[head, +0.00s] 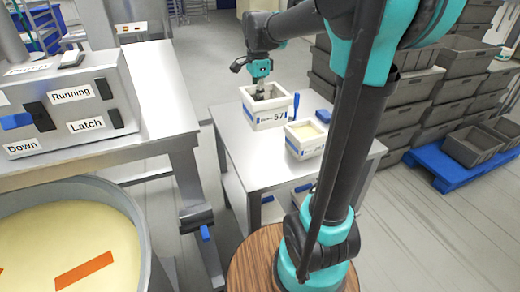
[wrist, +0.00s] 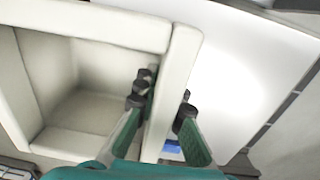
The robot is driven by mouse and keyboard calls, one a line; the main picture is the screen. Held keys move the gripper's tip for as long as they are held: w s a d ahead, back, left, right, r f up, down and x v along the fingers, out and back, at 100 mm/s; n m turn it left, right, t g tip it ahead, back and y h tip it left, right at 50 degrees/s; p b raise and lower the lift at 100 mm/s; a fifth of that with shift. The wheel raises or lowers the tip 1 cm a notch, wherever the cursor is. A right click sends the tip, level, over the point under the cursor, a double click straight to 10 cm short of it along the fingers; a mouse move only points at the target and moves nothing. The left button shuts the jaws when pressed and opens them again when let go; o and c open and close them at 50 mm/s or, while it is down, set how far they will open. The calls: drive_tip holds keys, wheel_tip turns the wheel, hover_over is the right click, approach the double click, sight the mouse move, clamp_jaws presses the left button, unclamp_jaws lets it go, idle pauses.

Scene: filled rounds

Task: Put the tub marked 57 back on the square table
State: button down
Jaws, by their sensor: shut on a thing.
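The white tub marked 57 (head: 265,118) is at the far left part of the square table (head: 345,160) in the head view, roughly level. I cannot tell whether its base touches the tabletop or hangs just above it. My gripper (head: 260,92) reaches down to it from above. In the wrist view my gripper (wrist: 164,103) has one finger inside and one outside a wall of the tub (wrist: 75,85), shut on that wall. The inside of the tub looks empty there.
Another white tub (head: 305,138) with pale yellow contents stands close by, nearer and to the right. A blue item (head: 323,116) lies beside it. More tubs sit on the shelf below. A control bench (head: 130,100) stands left; grey crates (head: 400,105) are stacked right.

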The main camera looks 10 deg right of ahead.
sight(259, 153)
wheel_tip(259, 153, down, 18)
drive_tip(key=shift+f, duration=0.1)
idle(0.4)
drive_tip(key=c, duration=2)
unclamp_jaws()
drive_tip(key=shift+f, duration=0.1)
drive_tip(key=shift+c, duration=0.2)
drive_tip(key=o, duration=0.4)
wheel_tip(259, 153, up, 12)
drive_tip(key=shift+r, duration=0.15)
